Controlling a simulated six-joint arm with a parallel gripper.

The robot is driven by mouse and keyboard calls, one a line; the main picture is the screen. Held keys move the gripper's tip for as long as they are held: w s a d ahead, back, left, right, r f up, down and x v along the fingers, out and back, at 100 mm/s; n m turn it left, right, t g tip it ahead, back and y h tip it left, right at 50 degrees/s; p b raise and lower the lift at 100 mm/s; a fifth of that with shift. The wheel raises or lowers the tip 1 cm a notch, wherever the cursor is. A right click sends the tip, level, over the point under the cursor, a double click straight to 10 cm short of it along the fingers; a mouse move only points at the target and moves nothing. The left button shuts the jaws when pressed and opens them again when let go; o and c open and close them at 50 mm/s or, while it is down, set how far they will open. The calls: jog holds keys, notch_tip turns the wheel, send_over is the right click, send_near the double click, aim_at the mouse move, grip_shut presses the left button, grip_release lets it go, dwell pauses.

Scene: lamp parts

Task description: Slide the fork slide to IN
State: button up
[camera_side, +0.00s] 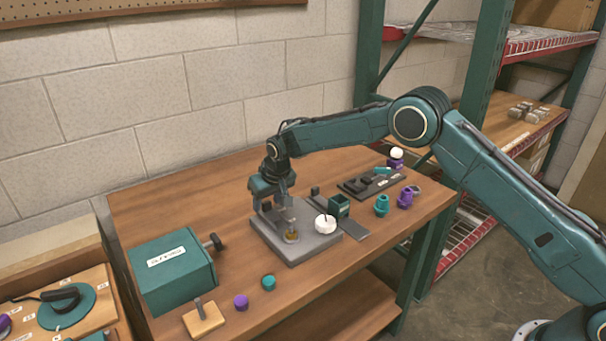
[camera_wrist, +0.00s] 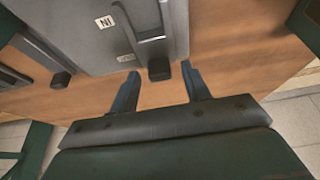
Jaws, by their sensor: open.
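The grey base plate (camera_side: 300,243) sits on the wooden bench, and its grey body fills the top of the wrist view (camera_wrist: 85,40). A white label (camera_wrist: 105,22) reading IN is on it, with a second label (camera_wrist: 127,58) too small to read. The fork slide (camera_wrist: 148,35) appears as a grey bar with a dark end block (camera_wrist: 158,68) at the plate's edge. My gripper (camera_wrist: 160,88) is open, its two fingers apart on either side of the dark block. I cannot tell whether a finger touches it. In the side view my gripper (camera_side: 277,212) points down over the plate's back-left part.
A brass-coloured part (camera_side: 291,236) and a white round part (camera_side: 325,224) are on the plate. A green box (camera_side: 173,271) stands at left. A small green box (camera_side: 339,206) and a dark tray (camera_side: 372,183) lie to the right. Loose purple and teal parts stand along the front.

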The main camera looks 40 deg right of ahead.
aim_at(281, 229)
jog(key=shift+f, duration=0.2)
grip_shut()
jog(key=shift+s, duration=2.95)
grip_release()
